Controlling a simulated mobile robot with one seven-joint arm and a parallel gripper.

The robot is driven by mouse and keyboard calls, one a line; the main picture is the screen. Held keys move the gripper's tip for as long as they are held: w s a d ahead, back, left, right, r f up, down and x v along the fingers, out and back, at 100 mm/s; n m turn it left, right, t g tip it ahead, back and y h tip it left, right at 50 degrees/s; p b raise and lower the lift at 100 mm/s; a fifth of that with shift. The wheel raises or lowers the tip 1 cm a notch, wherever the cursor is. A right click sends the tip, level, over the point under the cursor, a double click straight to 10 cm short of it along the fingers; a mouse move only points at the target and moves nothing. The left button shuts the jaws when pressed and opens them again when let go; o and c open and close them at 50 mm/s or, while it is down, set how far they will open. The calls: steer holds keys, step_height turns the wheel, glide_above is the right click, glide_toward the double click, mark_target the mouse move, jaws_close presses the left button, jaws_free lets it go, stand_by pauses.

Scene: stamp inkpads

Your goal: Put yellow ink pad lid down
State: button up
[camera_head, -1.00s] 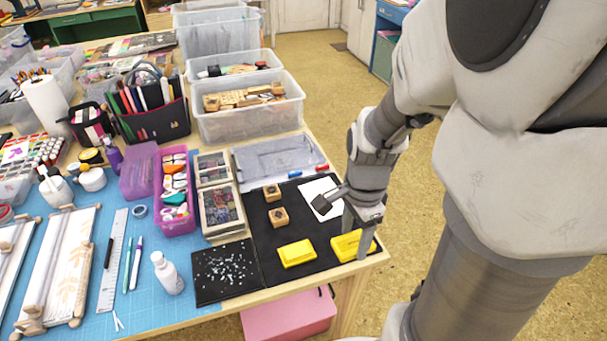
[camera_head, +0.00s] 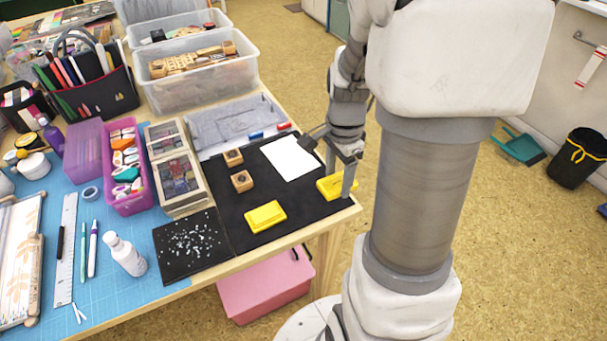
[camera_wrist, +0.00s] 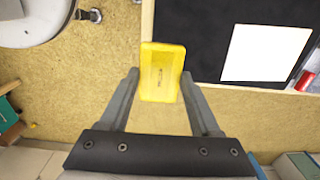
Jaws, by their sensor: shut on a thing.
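My gripper (camera_wrist: 160,88) is shut on the yellow ink pad lid (camera_wrist: 162,66), with one finger on each side of it. Another yellow ink pad piece (camera_head: 265,216) lies on the mat, to the left and apart from my gripper.
White paper (camera_head: 291,158) and two wooden stamps (camera_head: 233,157) (camera_head: 242,181) lie on the mat. A speckled black tray (camera_head: 190,245) is at its left. The mat's front right is bare. A pink box (camera_head: 265,285) sits below the table.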

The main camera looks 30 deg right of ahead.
mark_target(315, 200)
steer(key=w+a+f, duration=0.3)
steer(key=shift+w+a+b, duration=0.15)
steer(key=shift+w+b, duration=0.15)
steer(key=shift+b, duration=0.1)
steer(key=shift+f+b, duration=0.75)
steer(key=shift+f, duration=1.25)
steer(key=shift+f, duration=0.1)
steer(key=o, duration=1.3)
